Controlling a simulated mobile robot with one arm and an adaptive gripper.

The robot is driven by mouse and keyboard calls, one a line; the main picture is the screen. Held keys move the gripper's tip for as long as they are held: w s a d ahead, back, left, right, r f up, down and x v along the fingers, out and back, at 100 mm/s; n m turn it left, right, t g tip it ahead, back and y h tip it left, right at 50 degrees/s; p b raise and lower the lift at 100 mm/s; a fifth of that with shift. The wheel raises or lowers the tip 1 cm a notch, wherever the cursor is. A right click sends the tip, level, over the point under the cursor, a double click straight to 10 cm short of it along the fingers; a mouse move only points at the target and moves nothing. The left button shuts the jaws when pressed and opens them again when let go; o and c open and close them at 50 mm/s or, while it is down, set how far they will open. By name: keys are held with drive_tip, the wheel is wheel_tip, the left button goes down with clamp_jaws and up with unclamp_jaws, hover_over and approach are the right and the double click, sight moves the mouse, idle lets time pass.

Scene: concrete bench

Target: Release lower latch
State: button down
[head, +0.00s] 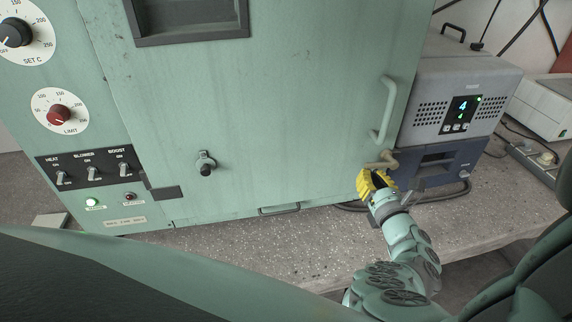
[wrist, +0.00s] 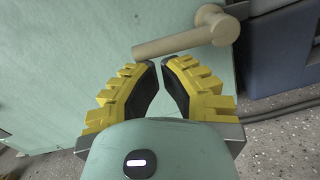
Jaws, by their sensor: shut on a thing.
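The lower latch (head: 381,160) is a tan lever with a rounded hub at the lower right edge of the green oven door (head: 270,110). In the wrist view the latch (wrist: 180,42) runs from the hub at upper right, slanting a little down to the left. My gripper (head: 370,176) has yellow ridged fingers with dark pads. In the wrist view my gripper (wrist: 166,64) has its fingertips drawn close together at the lever, shut on it. The exact contact is hard to see.
A grey instrument with a lit display (head: 463,108) stands right of the oven, close to the latch. A vertical door handle (head: 386,110) is above the latch. A dark cable (head: 440,197) lies on the speckled bench (head: 300,245), which is clear in front.

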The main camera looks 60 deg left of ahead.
wheel_tip(320, 180, up, 4)
drive_tip(key=m+p, duration=0.5)
drive_tip(key=p, duration=0.2)
drive_tip(key=shift+m, duration=0.3)
drive_tip(key=shift+w+d+r+m+t+h+p, duration=0.1)
drive_tip(key=shift+w+r+m+t+h+p, duration=0.1)
drive_tip(key=shift+m+p, duration=0.35)
drive_tip(key=shift+w+r+m+t+h+p, duration=0.1)
drive_tip(key=shift+r+m+p, duration=0.05)
drive_tip(key=shift+m+p, duration=0.35)
drive_tip(key=shift+w+d+r+m+p, duration=0.15)
drive_tip(key=shift+m+p, duration=0.1)
drive_tip(key=shift+m, duration=0.35)
drive_tip(key=shift+w+a+r+m+p, duration=0.1)
drive_tip(key=shift+r+m+p, duration=0.1)
drive_tip(key=shift+m, duration=0.35)
drive_tip(key=shift+w+d+r+m, duration=0.1)
drive_tip(key=shift+d+r+m, duration=0.05)
drive_tip(key=shift+m, duration=1.15)
drive_tip(key=s+d+f+p, duration=0.1)
drive_tip(key=s+d+p, duration=0.1)
drive_tip(key=s+d, duration=0.6)
drive_tip(key=shift+d+f+p, duration=0.2)
drive_tip(key=shift+f+p, duration=0.2)
